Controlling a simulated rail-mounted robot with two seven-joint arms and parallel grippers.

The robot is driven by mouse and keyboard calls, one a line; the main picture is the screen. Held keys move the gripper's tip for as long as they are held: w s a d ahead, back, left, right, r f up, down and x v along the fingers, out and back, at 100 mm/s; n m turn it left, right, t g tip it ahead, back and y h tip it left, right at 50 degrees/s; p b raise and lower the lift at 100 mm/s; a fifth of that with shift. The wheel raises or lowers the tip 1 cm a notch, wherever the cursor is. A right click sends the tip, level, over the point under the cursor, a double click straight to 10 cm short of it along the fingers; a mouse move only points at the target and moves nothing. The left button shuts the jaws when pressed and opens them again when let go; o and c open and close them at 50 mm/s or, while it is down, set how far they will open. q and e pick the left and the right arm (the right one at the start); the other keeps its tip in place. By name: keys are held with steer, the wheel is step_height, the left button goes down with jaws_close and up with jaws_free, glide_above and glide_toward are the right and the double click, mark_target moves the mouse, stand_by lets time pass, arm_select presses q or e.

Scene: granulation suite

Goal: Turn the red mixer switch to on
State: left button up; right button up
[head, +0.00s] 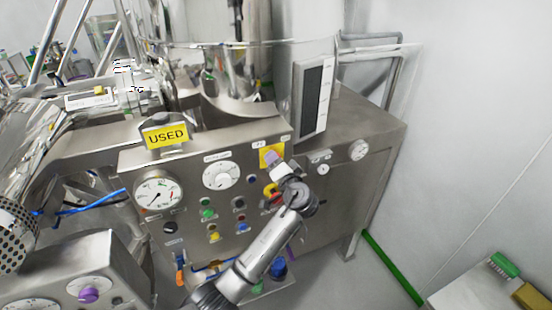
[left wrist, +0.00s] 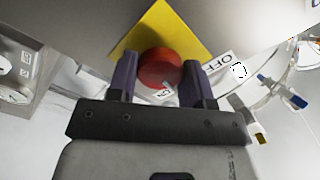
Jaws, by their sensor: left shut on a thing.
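The red mixer switch (left wrist: 160,68) is a round red knob on a yellow square plate (left wrist: 180,30) in the left wrist view. In the head view the yellow plate (head: 266,152) is at the upper right of the steel control panel (head: 140,165), and my gripper hides the knob. My left gripper (left wrist: 160,85) has its two dark purple fingers on either side of the knob, shut on it. It also shows in the head view (head: 272,158). An OFF label (left wrist: 217,67) lies right of the knob; a smaller label below it is partly hidden. My right gripper is not in view.
The panel carries a pressure gauge (head: 158,194), a white dial (head: 221,175) and several small buttons. A red and yellow control (head: 271,190) sits close below my gripper. Free floor lies at the right.

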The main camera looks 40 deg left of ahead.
arm_select(q)
steer(key=shift+r+m+p, duration=0.1)
steer(key=shift+m+p, duration=2.15)
steer(key=shift+m, duration=1.25)
steer(key=o, duration=0.9)
steer(key=shift+b+v, duration=1.7)
steer(key=shift+v, duration=5.3)
